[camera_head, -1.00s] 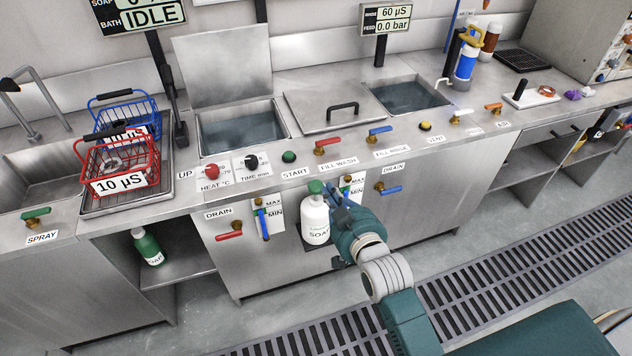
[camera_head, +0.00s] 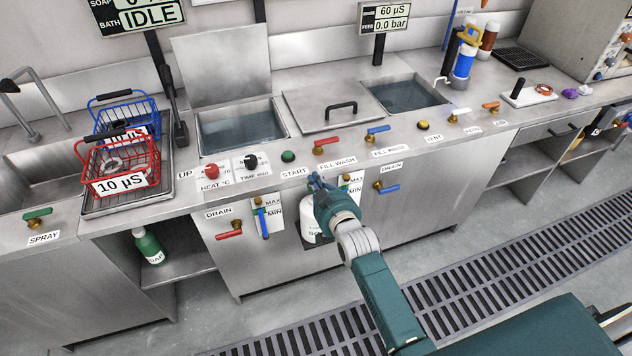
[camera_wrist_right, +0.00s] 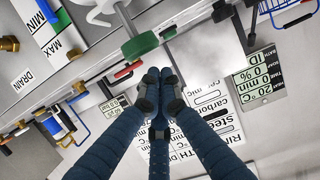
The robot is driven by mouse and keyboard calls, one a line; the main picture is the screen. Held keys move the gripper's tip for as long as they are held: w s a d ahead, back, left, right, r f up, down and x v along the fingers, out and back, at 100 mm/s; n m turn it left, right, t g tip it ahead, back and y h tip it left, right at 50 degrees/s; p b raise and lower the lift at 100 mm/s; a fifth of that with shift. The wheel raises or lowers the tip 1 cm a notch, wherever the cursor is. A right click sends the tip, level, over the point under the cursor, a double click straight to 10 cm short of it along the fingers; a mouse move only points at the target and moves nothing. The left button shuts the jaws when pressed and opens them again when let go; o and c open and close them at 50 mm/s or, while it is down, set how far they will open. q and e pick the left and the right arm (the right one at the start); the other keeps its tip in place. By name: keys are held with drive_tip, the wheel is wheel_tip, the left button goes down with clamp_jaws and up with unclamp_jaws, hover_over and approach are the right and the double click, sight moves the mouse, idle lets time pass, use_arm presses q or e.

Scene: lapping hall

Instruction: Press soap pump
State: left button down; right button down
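The white soap bottle (camera_head: 308,222) stands on a small dark bracket at the cabinet front, below the START label. My right gripper (camera_head: 316,180) covers its top and right side in the head view, hiding the pump head. In the wrist view the green pump head (camera_wrist_right: 140,46) shows on its stem above the white bottle (camera_wrist_right: 97,9). The right gripper's fingertips (camera_wrist_right: 158,84) are drawn together beside the pump head, with nothing seen between them. A small gap seems to separate them from the pump; contact is hard to judge. My left gripper is out of view.
A drain valve (camera_head: 230,231) and level gauge (camera_head: 261,217) are left of the bottle; another drain valve (camera_head: 388,188) is right. Knobs and the green START button (camera_head: 288,156) line the counter edge above. A green bottle (camera_head: 149,246) stands on the lower shelf.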

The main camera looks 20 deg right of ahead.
drive_tip(key=shift+f, duration=0.5)
